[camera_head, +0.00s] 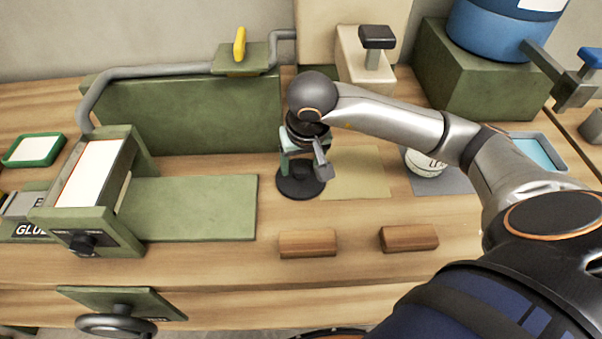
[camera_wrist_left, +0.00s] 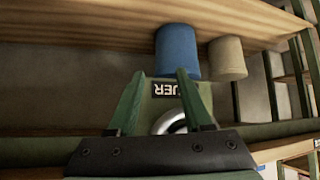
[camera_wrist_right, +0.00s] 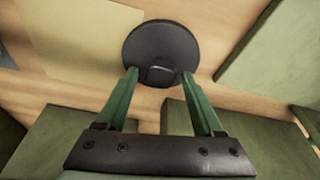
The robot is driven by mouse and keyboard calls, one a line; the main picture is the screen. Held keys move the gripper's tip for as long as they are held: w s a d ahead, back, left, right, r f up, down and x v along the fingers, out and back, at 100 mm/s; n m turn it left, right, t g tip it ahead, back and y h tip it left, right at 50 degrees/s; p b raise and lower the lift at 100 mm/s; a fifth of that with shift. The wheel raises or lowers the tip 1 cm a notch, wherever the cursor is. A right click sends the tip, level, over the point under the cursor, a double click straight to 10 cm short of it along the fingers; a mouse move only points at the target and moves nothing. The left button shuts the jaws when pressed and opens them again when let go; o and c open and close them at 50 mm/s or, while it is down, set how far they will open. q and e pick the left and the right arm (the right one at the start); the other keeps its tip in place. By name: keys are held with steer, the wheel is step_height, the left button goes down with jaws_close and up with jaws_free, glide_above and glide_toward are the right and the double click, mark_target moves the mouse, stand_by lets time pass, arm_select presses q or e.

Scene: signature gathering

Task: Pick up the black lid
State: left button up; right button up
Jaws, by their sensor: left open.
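The black lid (camera_head: 300,184) is a round dark disc lying on the wooden bench, partly hidden by my right gripper in the head view. My right gripper (camera_wrist_right: 159,75) is open and points down over the lid. Its green fingertips appear on either side of the knob, with gaps; its exact height above the lid is hard to tell. My left gripper (camera_wrist_left: 161,74) is open and empty, away from the lid and outside the head view.
A tan sheet (camera_head: 352,174) lies beside the lid. Two wooden blocks (camera_head: 307,243) and (camera_head: 409,238) lie in front. A white round container (camera_head: 425,163) stands to the right, a green press (camera_head: 97,185) to the left. A green panel (camera_head: 185,120) stands behind.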

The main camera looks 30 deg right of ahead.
jaws_close()
stand_by(0.3)
